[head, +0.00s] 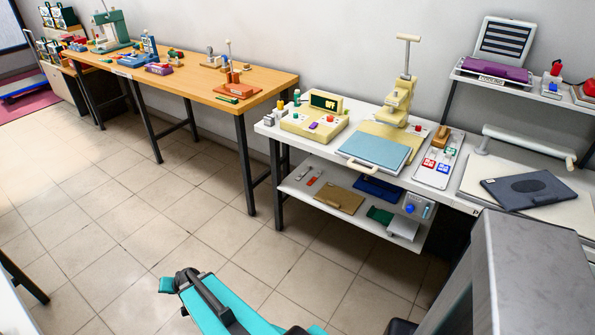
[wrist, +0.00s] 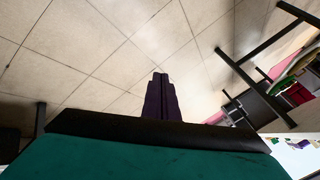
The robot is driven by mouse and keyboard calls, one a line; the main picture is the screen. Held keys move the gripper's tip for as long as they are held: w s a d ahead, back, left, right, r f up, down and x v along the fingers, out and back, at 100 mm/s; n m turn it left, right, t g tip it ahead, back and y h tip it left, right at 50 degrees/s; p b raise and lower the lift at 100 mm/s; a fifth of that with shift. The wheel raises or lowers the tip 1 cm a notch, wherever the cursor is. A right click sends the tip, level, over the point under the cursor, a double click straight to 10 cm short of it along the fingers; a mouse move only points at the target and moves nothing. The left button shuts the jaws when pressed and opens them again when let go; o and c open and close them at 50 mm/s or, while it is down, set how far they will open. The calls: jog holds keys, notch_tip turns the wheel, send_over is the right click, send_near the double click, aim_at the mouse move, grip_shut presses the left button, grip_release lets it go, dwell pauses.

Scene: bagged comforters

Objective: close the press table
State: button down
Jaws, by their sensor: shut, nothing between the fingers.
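The cream press (head: 398,98) stands on a white workbench (head: 272,129). Its table is a flat light-blue plate (head: 374,149) with a pale handle (head: 375,170) at its front. The plate sits forward of the press column, and the handle reaches the bench's front edge. In the wrist view, my gripper (wrist: 160,82) has its dark fingers together with nothing between them, over bare floor tiles. The press is not in the wrist view. My teal arm shows at the bottom of the head view, well apart from the press table; the fingers cannot be made out there.
A cream control box (head: 314,118) with a dark display is left of the plate. A tray of coloured blocks (head: 437,160) is right of it. A lower shelf (head: 300,196) holds several items. A wooden table (head: 190,82) stands at left. The tiled floor before the bench is clear.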

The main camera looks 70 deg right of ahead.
jog(key=w+d+r+m+t+h+b, duration=0.1)
jog(key=d+r+m+h, duration=0.25)
jog(key=d, duration=0.55)
jog(key=w+d+r+m+t+h, duration=0.15)
jog(key=d+r, duration=0.25)
jog(key=d, duration=0.5)
jog(key=s+d+r+m+g+h+b, duration=0.1)
jog(key=s+d+r+m+h, duration=0.35)
jog(key=d, duration=0.45)
jog(key=s+d+r+m+g+h+b, duration=0.1)
jog(key=s+d+r+m+h, duration=0.35)
jog(key=d, duration=0.55)
jog(key=s+d+r+m+g+h+b, duration=0.1)
jog(key=s+d+r+m+g, duration=0.25)
jog(key=s, duration=0.25)
jog(key=s+d+r+m+g+h, duration=0.1)
jog(key=s+d+r+m+g, duration=0.1)
jog(key=s+d, duration=0.35)
jog(key=s+d+r+m+g+h+b, duration=0.1)
jog(key=s+d+r+m+g, duration=0.15)
jog(key=s, duration=0.45)
jog(key=s+d+r+m+g+y, duration=0.1)
jog(key=s+m+g, duration=0.3)
jog(key=s, duration=0.6)
jog(key=s+d+r+m+g+y+b, duration=0.1)
jog(key=s+m+g, duration=0.3)
jog(key=s, duration=0.6)
jog(key=shift+s+d+r+m+g, duration=0.25)
jog(key=shift+d+r+m+g, duration=0.15)
jog(key=shift+d+r+g, duration=0.35)
